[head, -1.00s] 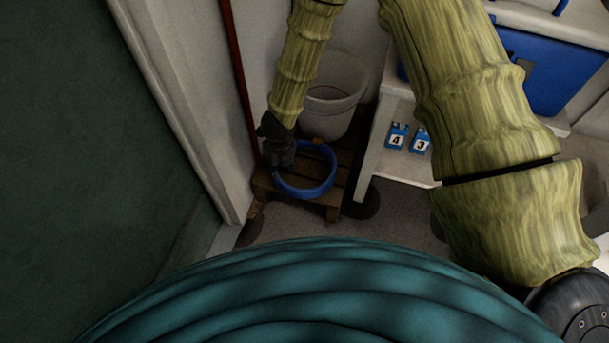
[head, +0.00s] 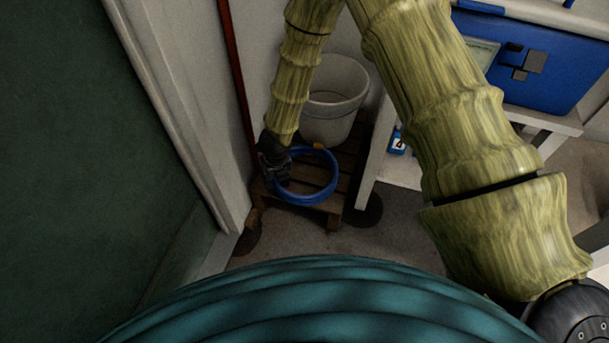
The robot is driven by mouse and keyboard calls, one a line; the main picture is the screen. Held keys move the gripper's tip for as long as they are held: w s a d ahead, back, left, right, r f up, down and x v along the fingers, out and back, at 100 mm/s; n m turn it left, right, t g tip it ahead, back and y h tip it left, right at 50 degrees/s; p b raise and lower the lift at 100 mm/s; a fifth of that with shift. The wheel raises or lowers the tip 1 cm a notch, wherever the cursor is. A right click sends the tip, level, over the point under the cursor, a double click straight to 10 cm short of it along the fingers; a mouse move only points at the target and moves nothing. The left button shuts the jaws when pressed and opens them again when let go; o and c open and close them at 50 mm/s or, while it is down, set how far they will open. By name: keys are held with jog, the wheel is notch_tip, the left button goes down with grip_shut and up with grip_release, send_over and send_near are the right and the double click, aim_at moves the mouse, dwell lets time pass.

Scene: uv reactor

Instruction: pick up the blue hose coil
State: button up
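The blue hose coil (head: 308,201) lies at a low wooden pallet stand (head: 318,208), with a small orange piece at its far edge. My gripper (head: 276,178) is at the left side of the coil, overlapping its rim in the picture. The gripper is dark and seen from above and behind, so its fingertips are hidden. I cannot tell whether it grips the hose, or whether the coil rests on the stand or hangs just above it.
A white bucket (head: 332,110) stands just behind the coil. A white shelf unit (head: 400,169) with a blue bottle-like item (head: 398,141) stands to the right, below a blue case (head: 530,65). A red pole (head: 234,70) and white door frame (head: 185,120) are close on the left.

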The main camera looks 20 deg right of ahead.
jog(key=f, duration=0.1)
jog(key=f+b, duration=0.1)
jog(key=f, duration=0.1)
jog(key=shift+w+f+b, duration=0.25)
jog(key=shift+f+b, duration=0.1)
jog(key=shift+b, duration=0.05)
jog(key=shift+r, duration=0.1)
grip_shut()
